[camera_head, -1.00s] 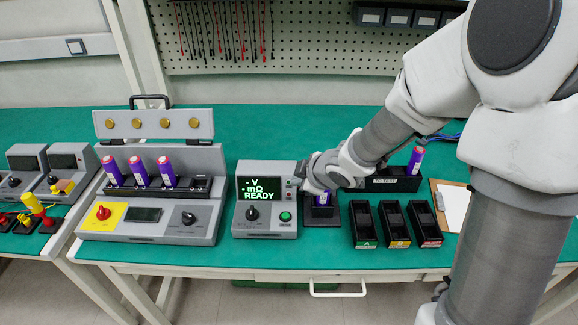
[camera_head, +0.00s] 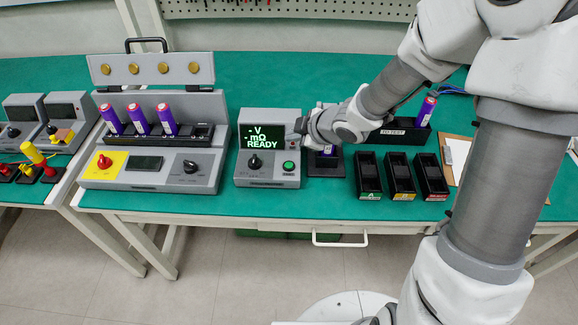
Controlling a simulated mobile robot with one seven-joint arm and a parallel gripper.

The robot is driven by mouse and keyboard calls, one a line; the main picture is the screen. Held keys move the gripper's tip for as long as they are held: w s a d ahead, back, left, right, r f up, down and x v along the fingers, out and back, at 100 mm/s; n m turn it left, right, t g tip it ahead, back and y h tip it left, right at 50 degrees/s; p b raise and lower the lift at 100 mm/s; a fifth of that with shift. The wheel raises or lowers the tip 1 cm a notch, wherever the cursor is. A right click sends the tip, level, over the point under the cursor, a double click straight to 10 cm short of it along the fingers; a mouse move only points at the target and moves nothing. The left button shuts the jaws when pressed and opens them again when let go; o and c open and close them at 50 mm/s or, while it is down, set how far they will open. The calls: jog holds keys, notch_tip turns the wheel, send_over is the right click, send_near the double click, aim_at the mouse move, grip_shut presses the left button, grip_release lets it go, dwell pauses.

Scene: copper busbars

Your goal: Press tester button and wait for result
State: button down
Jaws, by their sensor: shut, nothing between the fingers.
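The tester (camera_head: 267,174) is a grey box on the green table, left of my gripper. Its screen (camera_head: 263,138) shows "- V", "- mΩ" and "READY" in green. A green button (camera_head: 289,166) sits at the lower right of its front, beside a black knob (camera_head: 255,162). My gripper (camera_head: 302,128) is shut and empty, at the tester's upper right edge, above and to the right of the green button. Whether it touches the tester cannot be told. A purple cell (camera_head: 328,150) stands in a dark holder (camera_head: 325,168) right of the tester, partly hidden by my gripper.
Left stands a grey charger-like unit (camera_head: 150,178) with several purple cells and a red knob. Right are three black bins (camera_head: 400,177), a "TO TEST" tray (camera_head: 394,138) with a purple cell, and a clipboard (camera_head: 457,155). The table's front strip is clear.

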jog(key=shift+f+b, duration=3.3)
jog(key=shift+f, duration=0.45)
jog(key=shift+f, duration=0.1)
jog(key=shift+f+b, duration=0.35)
jog(key=shift+f+b, duration=0.35)
jog(key=shift+f, duration=0.05)
jog(key=shift+r, duration=0.1)
jog(key=shift+r+p, duration=0.75)
jog(key=shift+p, duration=0.15)
notch_tip(320, 180, up, 5)
jog(key=p, duration=0.5)
